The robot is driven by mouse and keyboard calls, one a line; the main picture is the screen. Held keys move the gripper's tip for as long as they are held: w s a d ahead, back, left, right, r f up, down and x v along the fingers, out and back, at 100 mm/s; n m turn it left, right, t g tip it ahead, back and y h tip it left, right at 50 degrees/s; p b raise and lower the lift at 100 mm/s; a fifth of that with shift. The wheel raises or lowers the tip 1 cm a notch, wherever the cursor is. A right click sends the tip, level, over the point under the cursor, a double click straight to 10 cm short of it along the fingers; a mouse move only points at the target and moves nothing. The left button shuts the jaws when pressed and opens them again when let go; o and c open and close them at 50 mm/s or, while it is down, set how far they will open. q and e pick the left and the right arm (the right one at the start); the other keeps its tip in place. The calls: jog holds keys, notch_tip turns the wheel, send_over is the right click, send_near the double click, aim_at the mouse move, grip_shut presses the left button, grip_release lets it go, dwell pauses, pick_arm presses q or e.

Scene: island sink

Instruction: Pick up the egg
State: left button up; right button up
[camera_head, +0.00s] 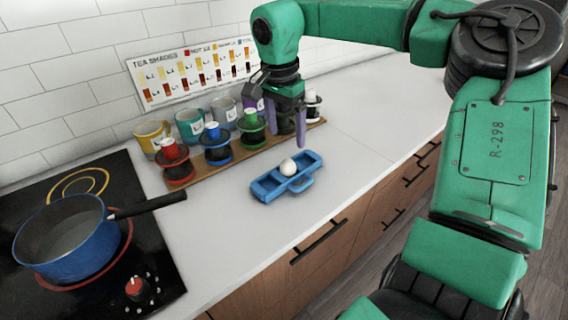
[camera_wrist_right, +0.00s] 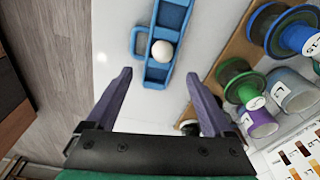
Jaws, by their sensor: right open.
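A white egg (camera_head: 288,167) sits in a blue tray (camera_head: 266,188) on the white counter. In the right wrist view the egg (camera_wrist_right: 162,51) lies in one compartment of the blue tray (camera_wrist_right: 172,17), ahead of the fingers and roughly between their lines. My right gripper (camera_head: 287,130) is open and empty, with purple fingers pointing down, above the counter behind the egg. In the right wrist view its two fingertips (camera_wrist_right: 158,75) are wide apart, and neither touches the egg or the tray. My left gripper is in neither view.
A wooden rack (camera_head: 205,172) with several coloured spools stands behind the tray, close to my right gripper. Several mugs (camera_head: 190,126) stand behind it. A blue pot (camera_head: 68,240) sits on the black stove (camera_head: 150,262) at left. The counter right of the tray is clear.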

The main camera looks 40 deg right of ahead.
aim_at(287, 160)
jog(key=f, duration=0.3)
jog(key=shift+d+f, duration=0.3)
jog(key=shift+f, duration=0.05)
jog(key=f, duration=0.1)
jog(key=f+p, duration=0.1)
jog(key=f, duration=0.1)
jog(key=f+p, duration=0.1)
jog(key=f, duration=0.1)
jog(key=shift+w+d+f, duration=0.25)
jog(key=shift+w, duration=0.1)
jog(key=shift+d+f, duration=0.1)
jog(key=shift+f, duration=0.15)
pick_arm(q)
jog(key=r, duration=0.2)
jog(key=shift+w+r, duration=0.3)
pick_arm(e)
jog(key=shift+f, duration=0.1)
jog(key=shift+c, duration=0.3)
jog(key=c, duration=0.8)
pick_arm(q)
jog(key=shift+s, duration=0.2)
